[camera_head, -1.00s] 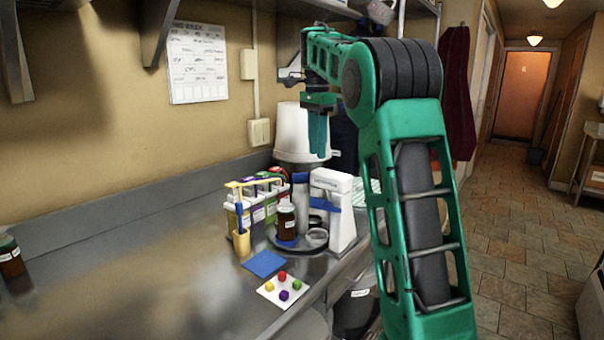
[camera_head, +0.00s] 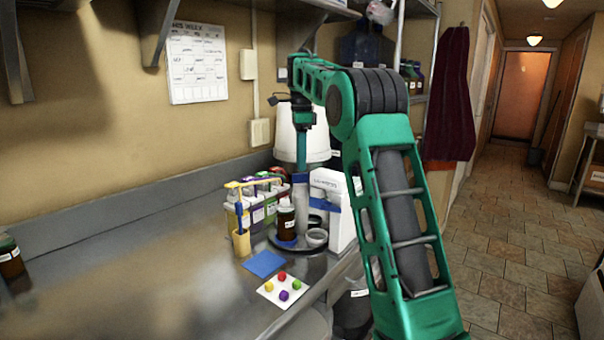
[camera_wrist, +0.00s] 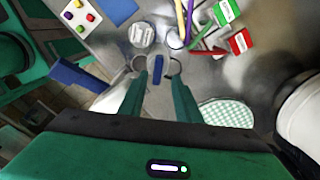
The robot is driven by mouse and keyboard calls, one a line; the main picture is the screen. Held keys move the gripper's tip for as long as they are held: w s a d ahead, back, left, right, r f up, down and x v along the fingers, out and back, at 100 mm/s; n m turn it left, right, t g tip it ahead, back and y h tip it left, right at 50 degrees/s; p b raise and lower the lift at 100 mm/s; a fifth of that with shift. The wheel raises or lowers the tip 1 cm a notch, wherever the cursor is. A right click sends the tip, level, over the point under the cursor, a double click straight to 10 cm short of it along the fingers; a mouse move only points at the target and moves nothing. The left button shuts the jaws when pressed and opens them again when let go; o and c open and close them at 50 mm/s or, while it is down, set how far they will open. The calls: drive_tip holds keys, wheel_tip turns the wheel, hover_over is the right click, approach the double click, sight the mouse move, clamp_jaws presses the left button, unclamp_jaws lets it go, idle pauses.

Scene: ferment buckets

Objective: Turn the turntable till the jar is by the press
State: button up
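The turntable (camera_head: 283,247) is a dark round disc on the steel counter. The brown jar (camera_head: 286,222) with a pale lid stands upright on its left side; a round lid also shows in the wrist view (camera_wrist: 142,34). The white press (camera_head: 341,212) stands at the right edge of the turntable, across from the jar. My gripper (camera_head: 301,170) points down above the back of the turntable. In the wrist view my gripper (camera_wrist: 159,82) has its fingers apart, with an upright blue piece (camera_wrist: 157,68) seen between them. I cannot tell whether they touch it.
A white bucket (camera_head: 302,135) is behind. A blue mat (camera_head: 265,264) and a card with coloured cubes (camera_head: 283,290) lie in front. The counter's left is mostly clear.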

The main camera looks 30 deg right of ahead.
drive_tip(key=shift+f, duration=2.1)
